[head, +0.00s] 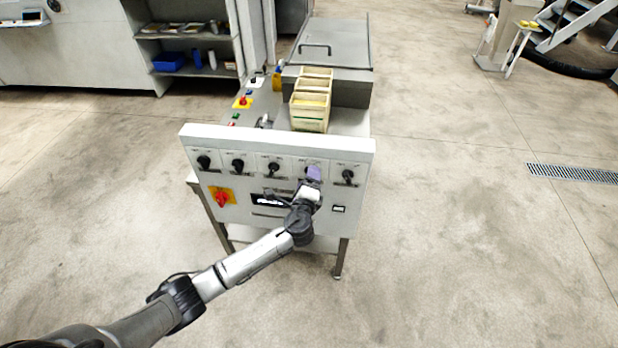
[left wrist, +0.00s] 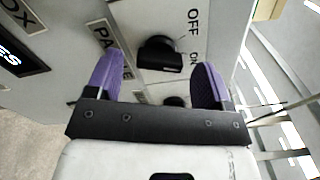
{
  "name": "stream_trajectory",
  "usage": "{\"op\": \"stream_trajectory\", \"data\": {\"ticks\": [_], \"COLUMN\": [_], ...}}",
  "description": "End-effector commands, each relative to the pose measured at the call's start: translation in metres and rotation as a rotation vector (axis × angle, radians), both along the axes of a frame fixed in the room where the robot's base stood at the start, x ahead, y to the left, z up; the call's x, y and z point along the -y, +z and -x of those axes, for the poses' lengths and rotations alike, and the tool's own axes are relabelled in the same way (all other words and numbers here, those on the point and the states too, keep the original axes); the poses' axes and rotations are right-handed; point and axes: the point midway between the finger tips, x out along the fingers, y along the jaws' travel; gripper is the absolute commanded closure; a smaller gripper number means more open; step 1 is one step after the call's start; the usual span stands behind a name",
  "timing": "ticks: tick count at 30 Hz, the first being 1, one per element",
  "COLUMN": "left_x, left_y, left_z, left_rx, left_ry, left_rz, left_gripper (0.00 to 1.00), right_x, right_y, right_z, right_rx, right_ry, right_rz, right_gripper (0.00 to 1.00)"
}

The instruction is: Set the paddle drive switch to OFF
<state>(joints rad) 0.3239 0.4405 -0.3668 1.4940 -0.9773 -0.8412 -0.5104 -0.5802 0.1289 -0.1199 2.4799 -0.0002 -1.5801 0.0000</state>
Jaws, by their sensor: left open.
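The control panel (head: 277,150) carries a row of black rotary switches. My left gripper (head: 313,175) is in front of the fourth switch from the left and hides it in the head view. In the left wrist view, a black switch knob (left wrist: 160,55) with OFF and ON printed beside it stands ahead of the gap between the purple fingers. A label starting "PA" is partly covered by the left finger. My left gripper (left wrist: 157,68) is open, with nothing held. I cannot tell for sure which mark the knob points to. My right gripper is not in view.
Another black knob (left wrist: 175,101) shows just above the gripper body. A red-and-yellow switch (head: 222,197) and a small display (head: 267,200) sit lower on the panel. A wooden crate (head: 310,112) stands on the machine behind.

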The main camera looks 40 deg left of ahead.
Motion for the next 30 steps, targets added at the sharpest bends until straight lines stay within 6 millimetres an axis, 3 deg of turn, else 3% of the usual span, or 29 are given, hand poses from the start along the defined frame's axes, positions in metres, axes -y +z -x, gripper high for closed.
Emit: {"op": "stream_trajectory", "data": {"ticks": [6,17,30], "left_x": [-0.0074,-0.0083,-0.0082], "left_y": [0.0000,0.0001,-0.0001], "left_z": [-0.0118,-0.0134,-0.0133], "left_rx": [0.001,0.000,0.000], "left_ry": [0.001,0.000,0.000], "left_rz": [0.001,0.001,0.001], "left_gripper": [0.26,0.26,0.68], "right_x": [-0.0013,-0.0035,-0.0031], "right_y": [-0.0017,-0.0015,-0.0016], "right_z": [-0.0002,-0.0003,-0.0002], "right_rx": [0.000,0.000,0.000], "right_ry": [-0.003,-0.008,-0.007], "right_rz": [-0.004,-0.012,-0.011], "right_gripper": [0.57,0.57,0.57]}}
